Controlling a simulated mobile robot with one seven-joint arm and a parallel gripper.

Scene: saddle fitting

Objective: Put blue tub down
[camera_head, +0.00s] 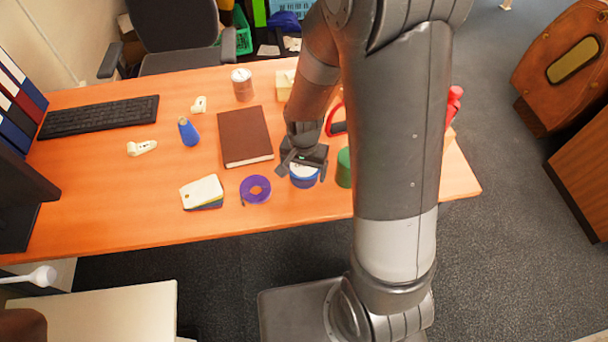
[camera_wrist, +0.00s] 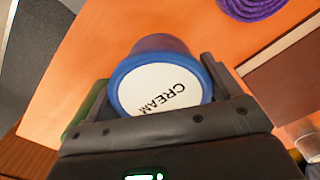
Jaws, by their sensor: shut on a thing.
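The blue tub (camera_head: 304,179) has a white lid and is at the front part of the orange desk (camera_head: 120,213). In the wrist view the tub (camera_wrist: 158,88) shows its lid lettered "CREAM", between the two fingers. My gripper (camera_head: 304,164) is shut on the tub, and it also shows in the wrist view (camera_wrist: 155,100). The tub is over the desk top; I cannot tell whether its base touches the desk. Part of the tub is hidden by the gripper in the head view.
A green container (camera_head: 344,168) stands close to the right of the tub. A purple coil (camera_head: 255,189) lies to its left, with a brown book (camera_head: 244,137) behind. A stack of cards (camera_head: 202,192) lies further left. The desk's front edge is near. The front left of the desk is clear.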

